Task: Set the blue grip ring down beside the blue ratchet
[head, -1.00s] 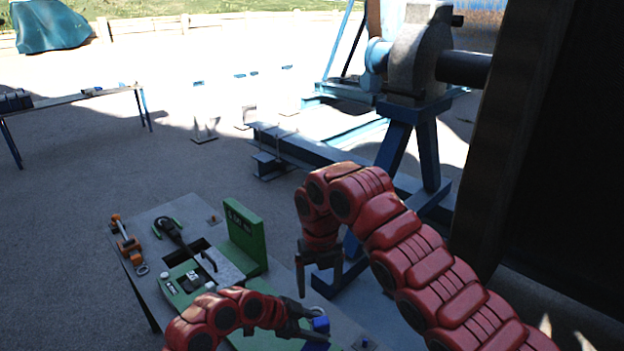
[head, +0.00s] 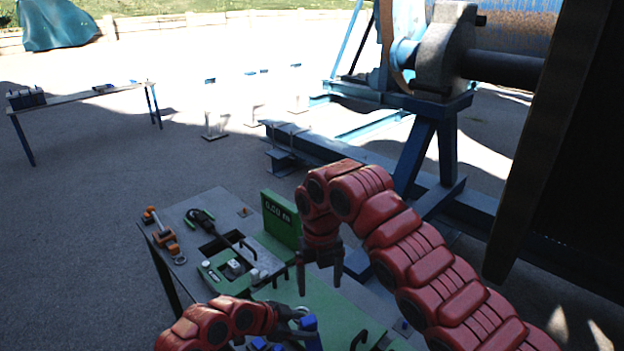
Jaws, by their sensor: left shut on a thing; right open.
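My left gripper (head: 292,322) is low in the head view, shut on the blue grip ring (head: 309,324), a blue block with a grey ring partly hidden by the fingers. The ring is over or at the green work surface; I cannot tell whether it touches. Small blue parts, which look like the blue ratchet (head: 260,344), show just left of and below the gripper, cut by the picture's lower edge. My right gripper (head: 320,279) is open and empty, pointing down above the green surface.
The grey bench (head: 200,205) carries orange shackle-like hardware (head: 162,232), a black-handled tool (head: 203,218) and an upright green display (head: 281,219). A dark hook or handle (head: 358,341) stands at the lower right. A large reel stand (head: 430,150) is behind.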

